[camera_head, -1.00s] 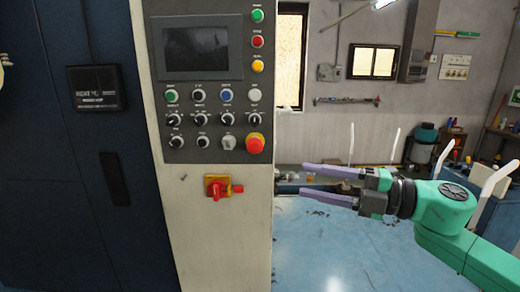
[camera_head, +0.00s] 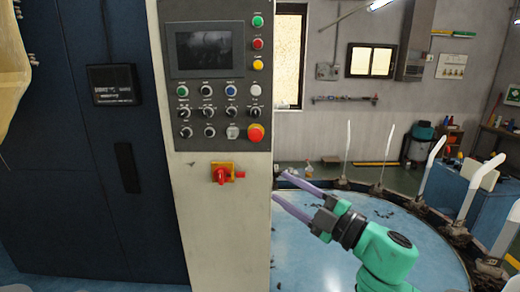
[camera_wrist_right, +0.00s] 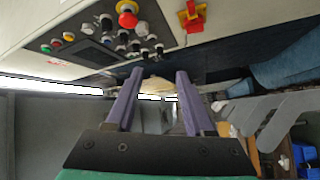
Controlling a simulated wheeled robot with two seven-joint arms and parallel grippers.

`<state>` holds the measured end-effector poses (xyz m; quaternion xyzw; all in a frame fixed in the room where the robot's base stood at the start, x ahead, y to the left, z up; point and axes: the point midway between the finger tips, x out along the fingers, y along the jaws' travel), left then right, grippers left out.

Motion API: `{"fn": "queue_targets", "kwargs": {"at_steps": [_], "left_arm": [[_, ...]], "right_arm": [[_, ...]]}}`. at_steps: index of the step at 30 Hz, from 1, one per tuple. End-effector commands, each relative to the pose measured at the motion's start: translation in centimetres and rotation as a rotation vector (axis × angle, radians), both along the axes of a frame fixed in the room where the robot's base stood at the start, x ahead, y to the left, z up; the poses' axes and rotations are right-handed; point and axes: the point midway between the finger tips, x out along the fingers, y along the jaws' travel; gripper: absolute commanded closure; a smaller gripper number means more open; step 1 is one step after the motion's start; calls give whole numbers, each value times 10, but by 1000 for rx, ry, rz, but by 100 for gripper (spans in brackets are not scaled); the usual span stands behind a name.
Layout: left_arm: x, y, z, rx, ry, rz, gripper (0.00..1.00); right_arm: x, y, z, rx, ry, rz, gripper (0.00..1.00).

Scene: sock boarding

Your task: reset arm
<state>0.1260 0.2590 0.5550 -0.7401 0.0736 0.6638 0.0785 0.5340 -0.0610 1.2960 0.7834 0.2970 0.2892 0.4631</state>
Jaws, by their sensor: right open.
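My right gripper (camera_head: 280,186) is open and empty, with two purple fingers on a green arm. In the head view it is right of the control cabinet's lower part, over the blue round table. In the right wrist view its fingers (camera_wrist_right: 156,72) stand apart with nothing gripped between them. My left gripper is not in view.
The control cabinet (camera_head: 228,220) carries a button panel (camera_head: 213,85), a red emergency stop (camera_head: 256,133) and a red-yellow switch (camera_head: 222,174). White upright forms (camera_head: 430,165) ring the blue table (camera_head: 330,262). A pale cloth-like thing (camera_head: 12,70) shows at the upper left edge.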

Motion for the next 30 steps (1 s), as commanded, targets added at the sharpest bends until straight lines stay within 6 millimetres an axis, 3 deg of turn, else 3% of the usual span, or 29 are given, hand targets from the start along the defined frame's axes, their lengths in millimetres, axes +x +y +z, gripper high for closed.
{"fn": "queue_targets", "kwargs": {"at_steps": [5,8,9,12,15,21,26,30], "left_arm": [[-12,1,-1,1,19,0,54],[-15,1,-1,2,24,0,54],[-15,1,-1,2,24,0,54],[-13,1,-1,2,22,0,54],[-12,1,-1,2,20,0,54],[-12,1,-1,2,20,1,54],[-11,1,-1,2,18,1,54],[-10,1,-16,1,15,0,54]], "right_arm": [[12,-19,-62,202,301,-243,47],[3,-57,-136,310,604,-474,47],[-8,-74,-167,338,728,-564,47],[-44,-106,-231,366,979,-740,47],[-82,-128,-277,371,1170,-864,47],[-163,-155,-337,353,1478,-1049,47],[-227,-169,-365,327,1688,-1166,47],[-221,-168,-431,303,1717,-1179,47]]}}
